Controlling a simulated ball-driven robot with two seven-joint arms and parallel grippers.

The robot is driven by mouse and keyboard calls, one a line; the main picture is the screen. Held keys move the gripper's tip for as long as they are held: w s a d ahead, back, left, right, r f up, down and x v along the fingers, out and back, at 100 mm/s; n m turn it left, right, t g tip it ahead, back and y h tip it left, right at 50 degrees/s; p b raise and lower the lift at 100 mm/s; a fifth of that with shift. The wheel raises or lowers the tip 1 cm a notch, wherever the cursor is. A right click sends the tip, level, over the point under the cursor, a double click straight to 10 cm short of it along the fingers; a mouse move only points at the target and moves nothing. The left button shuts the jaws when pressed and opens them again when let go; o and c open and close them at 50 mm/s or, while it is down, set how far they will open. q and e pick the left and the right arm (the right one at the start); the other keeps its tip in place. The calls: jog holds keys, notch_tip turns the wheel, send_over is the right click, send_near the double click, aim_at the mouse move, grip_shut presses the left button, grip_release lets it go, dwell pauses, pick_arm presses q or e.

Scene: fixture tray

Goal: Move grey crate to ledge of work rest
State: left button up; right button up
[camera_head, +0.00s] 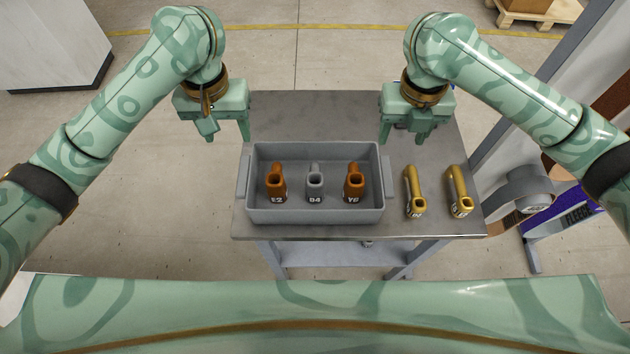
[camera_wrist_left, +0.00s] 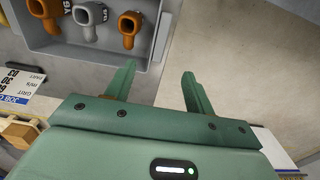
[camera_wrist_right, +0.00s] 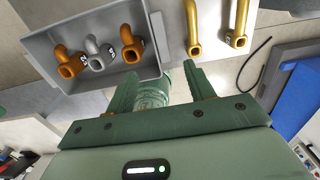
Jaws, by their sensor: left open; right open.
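The grey crate (camera_head: 315,216) stands on the metal table (camera_head: 290,113). It has a handle on each short side and holds two orange pipe fittings and one grey one. It also shows in the left wrist view (camera_wrist_left: 151,22) and the right wrist view (camera_wrist_right: 32,45). My left gripper (camera_head: 228,134) is open and empty, behind the crate's left end. My right gripper (camera_head: 402,137) is open and empty, behind its right end. Neither touches the crate. I cannot surely pick out the work rest; a grey machine part (camera_head: 525,188) stands right of the table.
Two gold pipe fittings (camera_head: 414,193) (camera_head: 460,192) stand on the table right of the crate. A wooden pallet (camera_head: 535,14) lies at the far right, and a pale cabinet (camera_head: 50,45) stands at the far left.

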pick_arm(q)
send_over(244, 174)
notch_tip(244, 174, down, 6)
pick_arm(e)
send_near(387, 174)
jog(key=shift+s+a+f, duration=0.1)
jog(key=shift+a+f, duration=0.05)
jog(key=shift+f, duration=0.35)
pick_arm(q)
jog(key=shift+w+d+f, duration=0.2)
jog(key=shift+d+f, duration=0.2)
pick_arm(e)
jog(key=shift+f, duration=0.35)
pick_arm(q)
jog(key=f, duration=0.9)
jog(key=shift+s+a+f, duration=0.25)
jog(key=shift+a, duration=0.15)
pick_arm(e)
notch_tip(387, 174, down, 9)
jog(key=shift+f, duration=0.1)
pick_arm(q)
grip_shut()
pick_arm(e)
grip_shut()
